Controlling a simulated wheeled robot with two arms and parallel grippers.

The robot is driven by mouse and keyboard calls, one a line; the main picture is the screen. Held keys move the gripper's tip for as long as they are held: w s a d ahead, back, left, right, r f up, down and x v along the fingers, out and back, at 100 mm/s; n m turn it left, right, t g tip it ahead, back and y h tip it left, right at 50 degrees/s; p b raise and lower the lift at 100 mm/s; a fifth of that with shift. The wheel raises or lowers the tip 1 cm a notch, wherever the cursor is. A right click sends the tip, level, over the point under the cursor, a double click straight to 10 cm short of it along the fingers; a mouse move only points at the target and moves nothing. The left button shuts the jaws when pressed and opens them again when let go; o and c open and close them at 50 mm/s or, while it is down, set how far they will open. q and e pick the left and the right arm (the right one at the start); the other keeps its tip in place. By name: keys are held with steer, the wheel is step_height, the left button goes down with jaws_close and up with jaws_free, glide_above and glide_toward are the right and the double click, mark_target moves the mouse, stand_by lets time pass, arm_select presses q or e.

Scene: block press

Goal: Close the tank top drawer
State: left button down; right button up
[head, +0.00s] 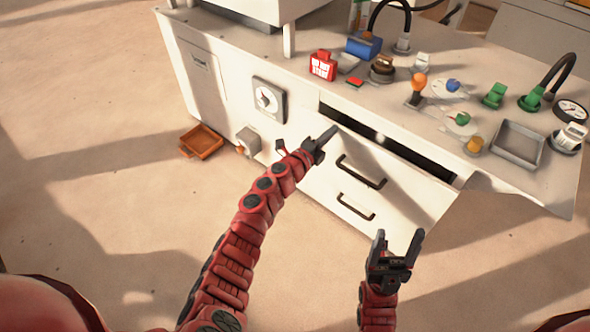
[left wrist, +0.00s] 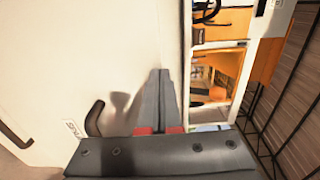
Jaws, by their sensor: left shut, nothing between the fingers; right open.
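The top drawer's white front (head: 335,150) stands out from the workbench, leaving a dark gap (head: 385,145) below the worktop. Its black handle (head: 361,172) is in the middle of the front. My left gripper (head: 328,136) is shut and empty at the upper left of this front. In the left wrist view, its closed fingers (left wrist: 160,75) lie over a white panel (left wrist: 100,50) with a dark handle (left wrist: 95,118); whether they touch it I cannot tell. My right gripper (head: 398,243) is open and empty, low in front of the cabinet.
A lower drawer handle (head: 356,207) sits beneath. An orange tray (head: 201,142) lies on the floor. The worktop holds several knobs, a red box (head: 322,65) and a grey tray (head: 518,143). The floor in front is clear.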

mark_target(339, 125)
arm_select(q)
steer(key=b+x, duration=0.3)
steer(key=x, duration=0.3)
steer(key=shift+w+d, duration=0.2)
steer(key=shift+r, duration=0.3)
